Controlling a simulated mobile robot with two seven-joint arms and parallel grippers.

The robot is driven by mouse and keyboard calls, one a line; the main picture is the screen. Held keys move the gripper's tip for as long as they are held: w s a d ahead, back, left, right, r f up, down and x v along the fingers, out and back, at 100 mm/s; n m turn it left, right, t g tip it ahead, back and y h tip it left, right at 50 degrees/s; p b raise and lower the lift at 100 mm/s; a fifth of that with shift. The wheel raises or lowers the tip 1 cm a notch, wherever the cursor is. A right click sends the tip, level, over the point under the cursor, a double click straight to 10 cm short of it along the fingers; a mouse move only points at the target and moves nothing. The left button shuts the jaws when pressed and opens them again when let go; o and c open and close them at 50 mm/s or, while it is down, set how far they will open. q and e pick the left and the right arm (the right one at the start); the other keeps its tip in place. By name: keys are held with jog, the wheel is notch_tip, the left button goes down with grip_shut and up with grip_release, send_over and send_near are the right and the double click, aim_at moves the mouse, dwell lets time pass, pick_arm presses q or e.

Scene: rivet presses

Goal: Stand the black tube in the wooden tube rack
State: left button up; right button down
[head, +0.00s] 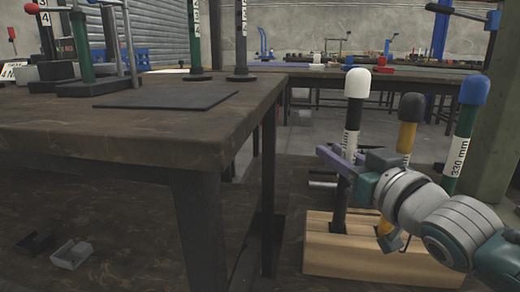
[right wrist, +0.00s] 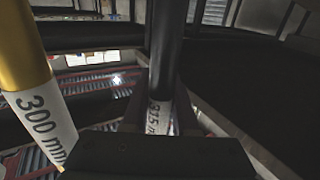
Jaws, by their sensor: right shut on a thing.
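The black tube (head: 354,115) has a white cap and a white printed label, and looks upright. My right gripper (head: 346,160) is shut on it partway up; the right wrist view also shows the black tube (right wrist: 164,50) between the fingers, with its "315 mm" label. The wooden tube rack (head: 375,262) is a pale block below. The tube's lower part reaches down to the rack's left end and appears to be in a hole there; how deep, I cannot tell. My left gripper is not in view.
A yellow tube (head: 405,138) with a black cap and a green tube (head: 465,140) with a blue cap stand to the right, close to my right arm. A dark table (head: 150,130) with a black mat (head: 165,99) fills the left. Small blocks (head: 71,254) lie lower left.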

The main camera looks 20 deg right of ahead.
jog(key=shift+f+b, duration=0.5)
jog(key=shift+f, duration=0.2)
jog(key=c, duration=0.6)
grip_release()
jog(key=s+p, duration=0.4)
jog(key=s, duration=0.6)
jog(key=shift+a, duration=0.1)
